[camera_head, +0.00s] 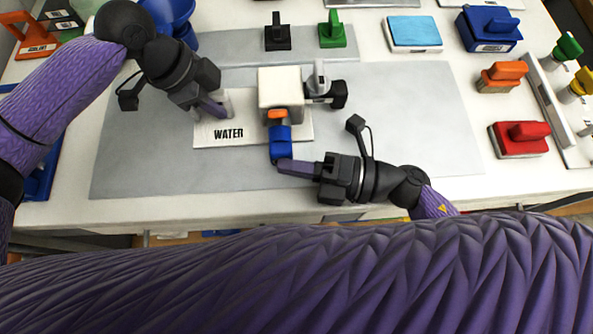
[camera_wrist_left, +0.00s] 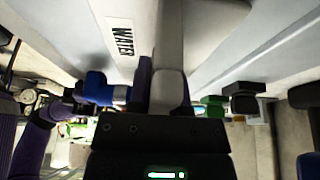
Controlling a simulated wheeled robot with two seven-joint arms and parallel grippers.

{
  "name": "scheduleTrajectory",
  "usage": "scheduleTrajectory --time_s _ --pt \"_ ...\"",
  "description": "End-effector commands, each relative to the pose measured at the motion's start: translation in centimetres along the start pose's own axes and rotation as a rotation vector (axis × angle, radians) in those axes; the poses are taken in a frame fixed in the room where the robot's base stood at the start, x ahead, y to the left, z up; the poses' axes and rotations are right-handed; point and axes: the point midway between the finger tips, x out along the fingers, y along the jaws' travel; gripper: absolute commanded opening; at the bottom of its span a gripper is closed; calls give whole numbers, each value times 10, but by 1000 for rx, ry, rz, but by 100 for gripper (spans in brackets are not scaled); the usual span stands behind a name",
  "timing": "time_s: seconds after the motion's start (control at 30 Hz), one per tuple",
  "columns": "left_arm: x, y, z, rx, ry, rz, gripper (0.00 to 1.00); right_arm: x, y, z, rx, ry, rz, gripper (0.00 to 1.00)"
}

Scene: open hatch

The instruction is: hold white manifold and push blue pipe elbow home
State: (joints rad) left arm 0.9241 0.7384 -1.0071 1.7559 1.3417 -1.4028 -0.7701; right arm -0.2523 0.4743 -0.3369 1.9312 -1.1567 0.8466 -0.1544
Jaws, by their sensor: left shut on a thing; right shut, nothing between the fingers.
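The white manifold (camera_head: 280,84) stands on a white base plate labelled WATER (camera_head: 229,133). The blue pipe elbow (camera_head: 280,143) is at the manifold's near side, against an orange collar (camera_head: 277,115). My left gripper (camera_head: 221,107) is shut on a pale upright part at the plate's left end, which fills the jaws in the left wrist view (camera_wrist_left: 168,75). My right gripper (camera_head: 284,165) is shut and empty, its fingertips at the elbow's near end, seemingly touching it. The elbow also shows in the left wrist view (camera_wrist_left: 97,88). The joint inside the collar is hidden.
A grey mat (camera_head: 400,120) lies under the work, with free room to the right. A black knob (camera_head: 338,95) sits at the manifold's right. Black (camera_head: 277,37) and green (camera_head: 332,35) parts stand behind. A red block (camera_head: 518,139) and an orange block (camera_head: 500,77) stand right.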

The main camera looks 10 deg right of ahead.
Motion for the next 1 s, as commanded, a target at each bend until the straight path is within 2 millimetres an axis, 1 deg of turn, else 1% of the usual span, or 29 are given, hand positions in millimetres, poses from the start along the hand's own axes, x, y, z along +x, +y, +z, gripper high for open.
scheduleTrajectory --time_s 0.37,0.43,0.47,0.53,0.57,0.6,0.67,0.7,0.8,0.9,1.0 --pt "1 3 -2 7 4 12 0 0 1 2 -3 -8 1 0" --pt "2 3 -2 7 4 12 0 -1 0 -2 -2 -8 0 0" --pt "2 3 -2 7 4 12 0 -2 0 -5 -1 -7 0 0" --pt "1 3 -2 6 3 11 0 -5 0 -19 3 -4 0 0" --pt "1 3 -2 6 3 11 0 -7 -1 -28 4 -4 -1 0" --pt "1 2 -1 5 3 10 0 -10 -1 -40 6 -2 -3 0" --pt "1 2 -1 5 2 9 0 -30 -2 -40 4 -3 -8 0" --pt "1 2 -1 5 2 9 0 -43 -2 -39 2 -3 -9 0" --pt "1 2 -1 4 2 8 0 -71 -2 -39 3 -3 -7 0" --pt "1 2 -1 3 2 7 0 -92 -1 -39 3 -2 -5 0" --pt "1 2 -1 3 2 6 0 -105 -1 -39 1 -2 -3 0"
